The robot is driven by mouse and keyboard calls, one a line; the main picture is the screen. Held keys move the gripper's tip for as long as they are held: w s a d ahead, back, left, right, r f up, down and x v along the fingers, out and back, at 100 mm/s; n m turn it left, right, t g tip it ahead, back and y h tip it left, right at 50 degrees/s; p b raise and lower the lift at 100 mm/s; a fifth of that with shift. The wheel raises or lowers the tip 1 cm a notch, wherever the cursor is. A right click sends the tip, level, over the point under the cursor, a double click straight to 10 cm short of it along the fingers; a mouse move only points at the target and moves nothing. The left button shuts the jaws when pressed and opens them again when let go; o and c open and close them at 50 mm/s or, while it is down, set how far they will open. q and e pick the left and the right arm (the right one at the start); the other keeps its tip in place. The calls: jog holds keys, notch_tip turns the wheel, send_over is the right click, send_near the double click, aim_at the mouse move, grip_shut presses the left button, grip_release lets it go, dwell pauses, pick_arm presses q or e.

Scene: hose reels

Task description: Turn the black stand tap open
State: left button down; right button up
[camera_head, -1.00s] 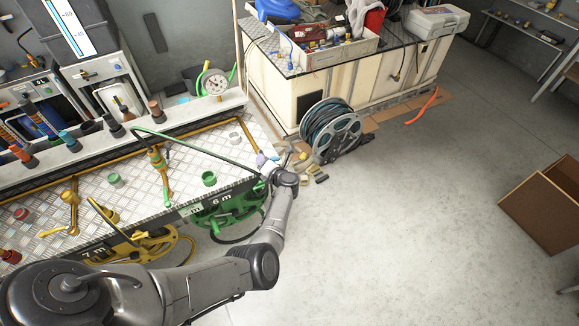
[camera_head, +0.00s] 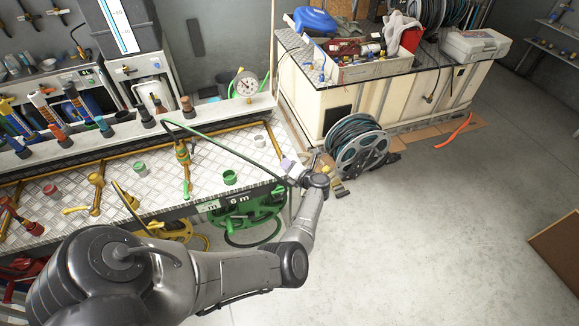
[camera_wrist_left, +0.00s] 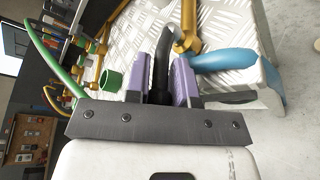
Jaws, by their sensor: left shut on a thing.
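My left gripper (camera_head: 297,174) is at the right end of the metal-topped bench, low beside its corner. In the left wrist view, its purple-padded fingers (camera_wrist_left: 159,64) are shut around a black elongated piece (camera_wrist_left: 161,82). A grey curved part stands just beyond this piece. A brass fitting (camera_wrist_left: 190,22) and a blue handle (camera_wrist_left: 225,60) are close to the right finger. The fingers hide much of the held piece, and I cannot make out how far the tap is turned. My right gripper is not in view.
A green cup (camera_head: 230,177) and a green-handled brass tap (camera_head: 184,165) stand on the bench (camera_head: 150,160). A dark green hose arcs over to my gripper. A hose reel (camera_head: 360,150) stands beyond the bench end. The floor at right is open.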

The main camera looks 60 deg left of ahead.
pick_arm(q)
jog(key=c, duration=1.1)
grip_release()
jog(key=shift+f, duration=0.1)
jog(key=b+v, duration=0.1)
jog(key=v, duration=1.2)
jog(key=shift+d, duration=0.35)
